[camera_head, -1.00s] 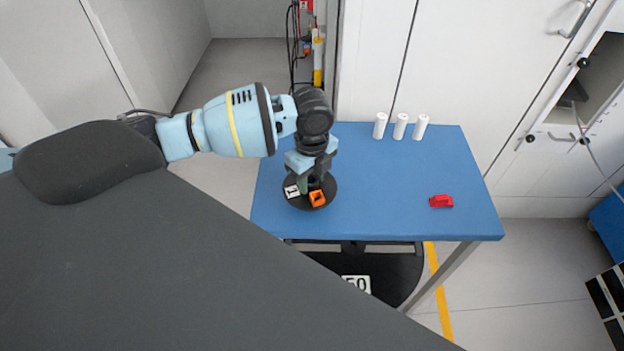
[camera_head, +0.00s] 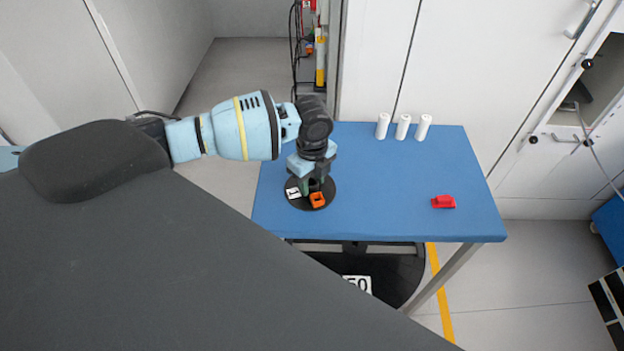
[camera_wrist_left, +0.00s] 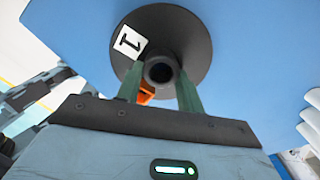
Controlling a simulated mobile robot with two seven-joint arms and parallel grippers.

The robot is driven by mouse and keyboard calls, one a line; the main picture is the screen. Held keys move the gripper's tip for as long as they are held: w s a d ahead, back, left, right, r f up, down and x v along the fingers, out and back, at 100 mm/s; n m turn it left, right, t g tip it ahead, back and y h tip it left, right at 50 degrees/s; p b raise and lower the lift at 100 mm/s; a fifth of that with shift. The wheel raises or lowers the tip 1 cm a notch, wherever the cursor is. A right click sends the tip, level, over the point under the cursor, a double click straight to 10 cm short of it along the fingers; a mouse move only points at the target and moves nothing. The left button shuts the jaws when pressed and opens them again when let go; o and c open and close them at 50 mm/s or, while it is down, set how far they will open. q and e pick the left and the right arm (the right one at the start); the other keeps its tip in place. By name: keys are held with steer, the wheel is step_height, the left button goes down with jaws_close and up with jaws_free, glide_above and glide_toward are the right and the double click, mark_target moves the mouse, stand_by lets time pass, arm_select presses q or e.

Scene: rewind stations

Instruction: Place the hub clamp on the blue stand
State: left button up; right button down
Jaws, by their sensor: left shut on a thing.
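The hub clamp appears to be the black round disc (camera_head: 329,191) with a central post, a white tag marked 1 and an orange part. My left gripper (camera_head: 315,182) is above the disc and shut on its post. In the left wrist view, the green fingers (camera_wrist_left: 158,88) close on either side of the black post, with the disc (camera_wrist_left: 192,38) beyond. The blue stand appears to be the blue table (camera_head: 390,185). The disc is over its left front part, looking flat and low; I cannot tell whether it touches. My right gripper is out of view.
A red object (camera_head: 443,202) lies at the table's right front. Three white cylinders (camera_head: 402,127) stand along the back edge. The middle of the table is clear. White cabinets (camera_head: 465,80) stand behind. A dark round thing (camera_head: 385,275) is below the front edge.

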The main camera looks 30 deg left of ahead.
arm_select(q)
steer(key=shift+f, duration=0.15)
steer(key=o, duration=1.2)
steer(key=shift+c, duration=0.2)
step_height(320, 180, up, 12)
steer(key=shift+p, duration=0.45)
